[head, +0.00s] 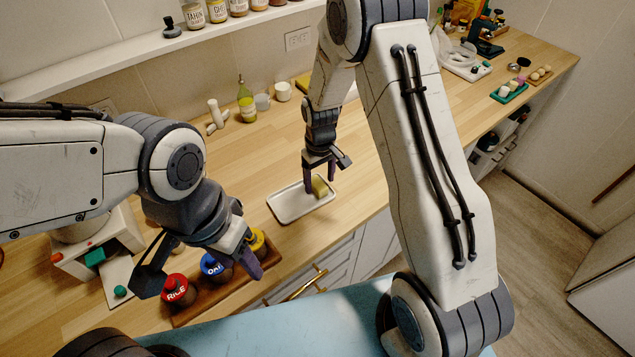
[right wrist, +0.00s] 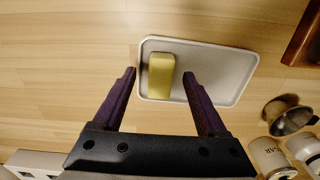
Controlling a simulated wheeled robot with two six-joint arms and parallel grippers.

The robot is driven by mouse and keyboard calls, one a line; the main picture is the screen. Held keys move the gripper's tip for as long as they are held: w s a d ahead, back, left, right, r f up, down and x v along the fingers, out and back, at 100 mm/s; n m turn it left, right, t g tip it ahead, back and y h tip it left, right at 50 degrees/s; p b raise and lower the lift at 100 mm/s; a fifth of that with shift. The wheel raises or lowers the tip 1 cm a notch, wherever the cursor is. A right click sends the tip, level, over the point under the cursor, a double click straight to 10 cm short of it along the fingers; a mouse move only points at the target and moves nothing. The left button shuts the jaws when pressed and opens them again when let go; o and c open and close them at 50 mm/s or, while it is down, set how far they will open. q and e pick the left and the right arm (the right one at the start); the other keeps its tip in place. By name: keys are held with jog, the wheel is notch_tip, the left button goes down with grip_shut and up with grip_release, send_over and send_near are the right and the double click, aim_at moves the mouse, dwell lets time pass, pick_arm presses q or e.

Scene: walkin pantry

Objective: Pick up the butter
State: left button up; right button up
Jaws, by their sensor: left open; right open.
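The butter (right wrist: 161,76) is a yellow block lying on a white tray (right wrist: 222,75), near the tray's left end in the right wrist view. In the head view the butter (head: 320,187) sits at the right end of the tray (head: 290,207), partly covered by my right gripper. My right gripper (head: 320,187) is open above the tray; in the right wrist view its fingers (right wrist: 160,88) stand apart, one on each side of the butter's near end. I cannot tell whether they touch it. My left gripper (head: 200,282) is open and empty over the jars at the counter's front.
Jars marked RICE (head: 177,290) and OAT (head: 215,266) stand on a wooden board (head: 205,312) under my left gripper. A green bottle (head: 246,104) and cups stand at the back. A teal egg tray (head: 510,92) is far right.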

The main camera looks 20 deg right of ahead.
jog(key=shift+f, duration=0.55)
grip_shut()
jog(key=shift+r, duration=0.15)
